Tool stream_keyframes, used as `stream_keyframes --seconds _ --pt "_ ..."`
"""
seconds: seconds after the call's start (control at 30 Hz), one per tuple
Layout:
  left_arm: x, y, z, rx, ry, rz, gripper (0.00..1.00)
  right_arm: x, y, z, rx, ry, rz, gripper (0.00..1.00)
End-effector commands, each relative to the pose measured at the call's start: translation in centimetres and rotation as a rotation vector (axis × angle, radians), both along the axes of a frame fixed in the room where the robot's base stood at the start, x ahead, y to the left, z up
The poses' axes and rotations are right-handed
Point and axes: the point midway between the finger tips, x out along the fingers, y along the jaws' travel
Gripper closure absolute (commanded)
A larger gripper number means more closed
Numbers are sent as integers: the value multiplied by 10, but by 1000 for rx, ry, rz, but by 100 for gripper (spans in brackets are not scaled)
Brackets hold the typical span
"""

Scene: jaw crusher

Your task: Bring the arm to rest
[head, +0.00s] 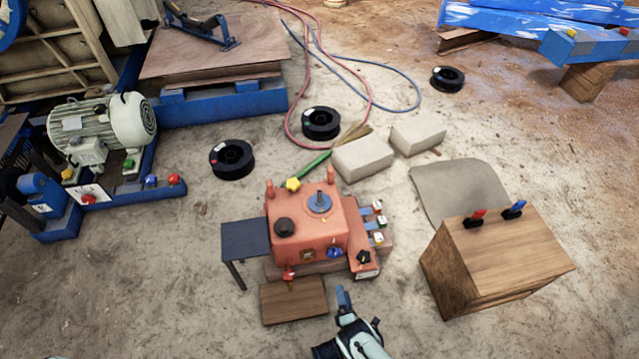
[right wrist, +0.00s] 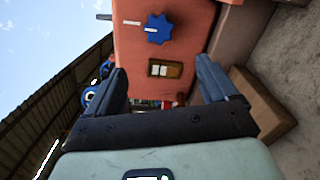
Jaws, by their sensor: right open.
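My right gripper (head: 343,297) is at the bottom middle of the head view, in front of a red-orange machine box (head: 308,228). In the right wrist view its two fingers (right wrist: 162,90) are spread apart with nothing between them. Beyond them stands the face of the red-orange box (right wrist: 185,45), with a blue star-shaped knob (right wrist: 158,29) and a small framed switch (right wrist: 165,69). The fingers appear apart from the box. My left gripper is not in view.
A wooden block (head: 293,300) lies left of the gripper. A wooden cabinet (head: 497,262) with red and blue handles stands right. A dark side table (head: 246,238) adjoins the box. Black spools (head: 232,159), pale blocks (head: 362,157) and hoses lie behind. Bare ground is free at lower left.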

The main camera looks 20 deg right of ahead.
Motion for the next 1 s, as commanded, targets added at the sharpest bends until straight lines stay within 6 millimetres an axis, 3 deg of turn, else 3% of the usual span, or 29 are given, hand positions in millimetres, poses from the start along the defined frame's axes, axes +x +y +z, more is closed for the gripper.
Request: stream_keyframes --seconds 0.17,0.27,0.43,0.57,0.67,0.8,1.0 --pt "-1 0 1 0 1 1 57 0 -1 1 5 3 -3 14" --pt "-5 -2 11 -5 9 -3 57 1 -12 9 65 42 -30 14" --pt "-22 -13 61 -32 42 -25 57 -13 -48 45 411 222 -207 14" --pt "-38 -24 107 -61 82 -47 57 -43 -51 85 814 376 -436 14" --pt "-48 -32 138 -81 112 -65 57 -74 -29 124 1124 480 -635 14" --pt "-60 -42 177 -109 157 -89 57 -122 23 199 1504 623 -938 14" --pt "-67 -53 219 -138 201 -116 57 -178 91 308 1796 798 -1301 14"
